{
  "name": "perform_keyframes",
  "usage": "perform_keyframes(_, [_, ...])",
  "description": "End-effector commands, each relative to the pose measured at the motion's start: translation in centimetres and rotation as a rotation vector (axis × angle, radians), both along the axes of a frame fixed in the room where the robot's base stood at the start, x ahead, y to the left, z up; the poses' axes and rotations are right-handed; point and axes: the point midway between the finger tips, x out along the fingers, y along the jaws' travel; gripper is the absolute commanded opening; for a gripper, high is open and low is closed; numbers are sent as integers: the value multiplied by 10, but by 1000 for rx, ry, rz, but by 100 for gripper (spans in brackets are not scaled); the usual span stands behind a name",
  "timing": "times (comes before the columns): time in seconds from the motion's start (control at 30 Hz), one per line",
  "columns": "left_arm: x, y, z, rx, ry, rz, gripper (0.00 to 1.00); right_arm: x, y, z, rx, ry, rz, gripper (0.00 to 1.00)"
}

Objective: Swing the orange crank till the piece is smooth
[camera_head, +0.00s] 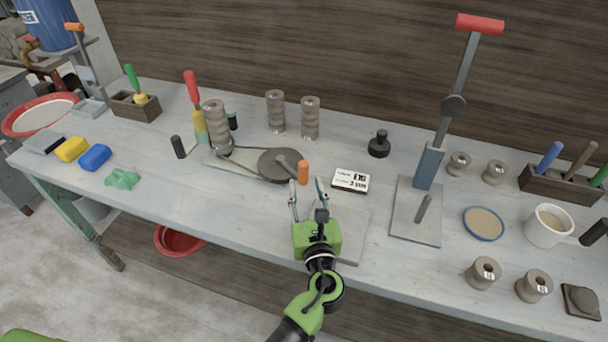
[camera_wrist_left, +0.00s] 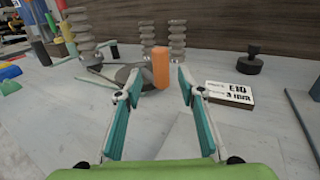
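The orange crank handle (camera_head: 303,172) stands upright at the rim side of a round dark grey disc (camera_head: 275,163), which lies on a pale green base plate. A ribbed grey-brown piece (camera_head: 215,120) stands at the left end of that plate; its surface shows stacked rings, not smooth. My left gripper (camera_head: 307,184) is open and empty, just in front of the handle. In the left wrist view the handle (camera_wrist_left: 161,68) appears between the two teal fingers, beyond their tips, with no clear contact. My right gripper is not in view.
A white card (camera_head: 351,181) lies right of the handle. Two ribbed pieces (camera_head: 276,112) (camera_head: 310,118) stand behind the disc. A red-handled lever press (camera_head: 455,105) stands to the right. A black knob-topped stamp (camera_head: 379,145) sits behind the card. Left front of the table is mostly clear.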

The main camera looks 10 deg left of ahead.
Motion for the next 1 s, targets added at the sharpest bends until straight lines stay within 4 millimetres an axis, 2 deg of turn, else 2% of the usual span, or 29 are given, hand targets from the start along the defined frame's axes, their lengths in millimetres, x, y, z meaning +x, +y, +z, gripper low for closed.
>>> perform_keyframes(0.03, [-11,-4,-1,0,2,-2,36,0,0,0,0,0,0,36])
perform_keyframes(0.13, [-28,-9,-1,-1,2,-1,36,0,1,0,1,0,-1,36])
perform_keyframes(0.33, [-47,-15,0,-1,0,-1,36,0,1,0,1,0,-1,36])
perform_keyframes(1.0, [-49,-16,0,0,0,-1,36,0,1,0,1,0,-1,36])
